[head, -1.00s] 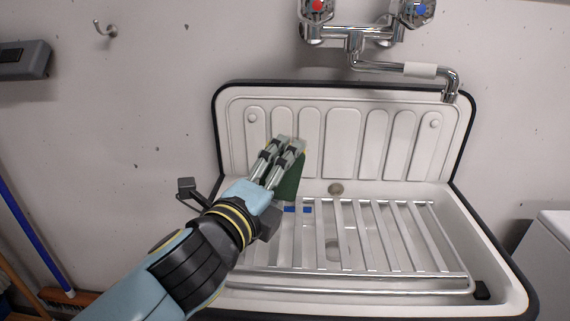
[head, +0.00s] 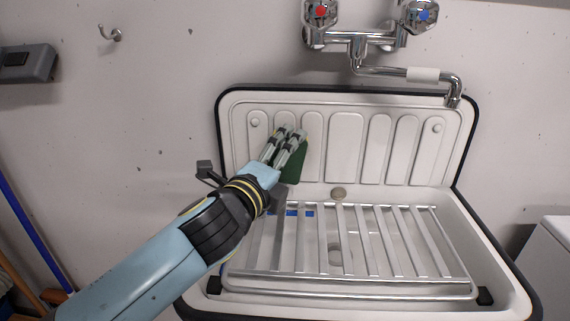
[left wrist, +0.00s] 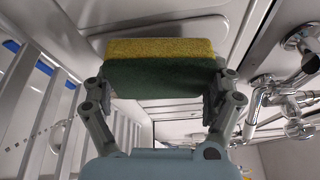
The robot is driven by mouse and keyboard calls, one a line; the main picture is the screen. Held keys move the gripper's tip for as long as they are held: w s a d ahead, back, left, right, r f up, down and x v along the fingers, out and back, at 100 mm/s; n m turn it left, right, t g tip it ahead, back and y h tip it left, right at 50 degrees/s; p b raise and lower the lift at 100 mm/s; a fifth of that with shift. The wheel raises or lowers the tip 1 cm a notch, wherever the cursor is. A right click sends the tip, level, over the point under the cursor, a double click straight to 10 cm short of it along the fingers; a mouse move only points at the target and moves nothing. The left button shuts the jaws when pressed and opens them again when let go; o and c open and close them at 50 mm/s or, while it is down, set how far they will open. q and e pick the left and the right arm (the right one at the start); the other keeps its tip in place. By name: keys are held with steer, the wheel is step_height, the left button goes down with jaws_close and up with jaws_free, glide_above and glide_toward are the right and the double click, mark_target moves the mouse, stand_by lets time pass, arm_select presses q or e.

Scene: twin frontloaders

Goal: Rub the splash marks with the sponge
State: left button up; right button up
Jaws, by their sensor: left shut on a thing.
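My left gripper (head: 287,146) is shut on a sponge with a green side and a yellow side. In the head view the green part of the sponge (head: 295,164) shows beside the fingers, in front of the sink's ribbed backsplash. In the left wrist view the sponge (left wrist: 160,50) lies between both fingers, near the white ribbed panel. I cannot tell whether it touches the panel. Small dark splash marks (head: 140,169) are on the grey wall left of the sink, with another mark (head: 191,31) higher up. My right gripper is not in view.
The white sink (head: 465,225) has a black rim and a metal rack (head: 350,281) across its basin. A chrome tap (head: 360,40) hangs above it. A hook (head: 110,33) and a grey box (head: 27,62) are on the wall. A blue-handled broom stands at left.

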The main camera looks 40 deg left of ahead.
mark_target(302, 161)
arm_select(q)
steer(key=shift+w+a, duration=0.3)
steer(key=shift+w, duration=0.2)
steer(key=shift+w+a, duration=0.3)
steer(key=shift+w, duration=0.2)
stand_by(0.7)
steer(key=shift+w+d+p, duration=0.25)
steer(key=shift+w+d, duration=0.25)
steer(key=shift+d, duration=0.4)
steer(key=shift+w+d+p, duration=0.25)
steer(key=shift+w+d, duration=0.2)
steer(key=shift+d, duration=0.4)
steer(key=shift+w, duration=0.15)
steer(key=shift+s+a+b, duration=0.15)
steer(key=shift+s+a, duration=0.45)
steer(key=shift+a, duration=0.3)
steer(key=shift+s+a+b, duration=0.15)
steer(key=shift+s+a, duration=0.4)
steer(key=shift+a, duration=0.3)
steer(key=shift+s+d, duration=0.55)
steer(key=shift+s, duration=0.3)
steer(key=shift+s+d, duration=0.5)
steer(key=shift+s, duration=0.4)
steer(key=shift+s+d, duration=0.55)
steer(key=shift+s, duration=0.3)
